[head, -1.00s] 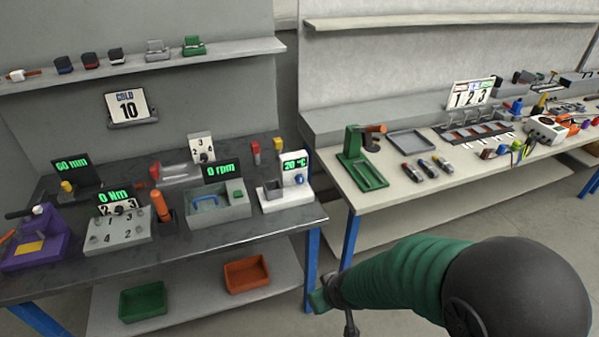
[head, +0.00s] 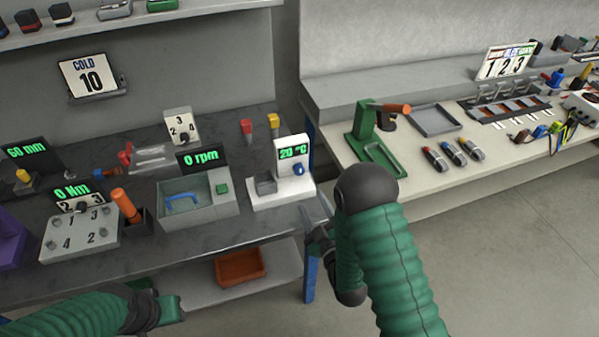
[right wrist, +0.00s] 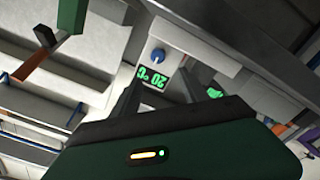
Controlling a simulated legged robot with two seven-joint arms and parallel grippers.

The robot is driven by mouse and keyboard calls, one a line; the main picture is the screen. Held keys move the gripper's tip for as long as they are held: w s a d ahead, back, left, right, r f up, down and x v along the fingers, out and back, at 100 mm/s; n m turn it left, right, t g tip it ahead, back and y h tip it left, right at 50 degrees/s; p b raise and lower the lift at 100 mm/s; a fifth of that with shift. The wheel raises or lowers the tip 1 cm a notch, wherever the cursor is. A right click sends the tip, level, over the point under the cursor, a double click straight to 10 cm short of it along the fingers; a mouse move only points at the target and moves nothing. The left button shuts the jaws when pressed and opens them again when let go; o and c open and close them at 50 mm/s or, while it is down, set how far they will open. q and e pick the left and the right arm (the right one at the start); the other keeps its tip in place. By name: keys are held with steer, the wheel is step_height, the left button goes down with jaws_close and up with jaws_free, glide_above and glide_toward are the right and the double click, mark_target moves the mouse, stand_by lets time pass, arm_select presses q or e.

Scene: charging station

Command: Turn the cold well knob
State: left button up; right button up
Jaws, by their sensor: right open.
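The cold well (head: 282,193) is a white unit at the right end of the dark bench, with a green "20 °C" display. Its blue knob (head: 298,169) sits on the front right of the upright panel. The knob also shows in the right wrist view (right wrist: 157,55), beyond my fingers. My right gripper (head: 316,217) is open and empty, in front of and below the cold well, apart from the knob. My left gripper (head: 170,307) is low at the bottom left, in front of the bench; its jaw state is unclear.
A card (head: 90,77) reading "COLD 10" hangs on the wall. The "0 rpm" basin (head: 215,209) stands left of the cold well. A green press (head: 368,130) stands on the right-hand bench. An orange bin (head: 240,268) is on the lower shelf.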

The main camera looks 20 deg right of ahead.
mark_target(300, 173)
steer(key=w, duration=1.2)
steer(key=shift+d+f, duration=0.2)
steer(key=shift+d, duration=0.05)
steer(key=shift+w+a, duration=0.3)
steer(key=shift+d, duration=0.25)
steer(key=c, duration=0.7)
jaws_close()
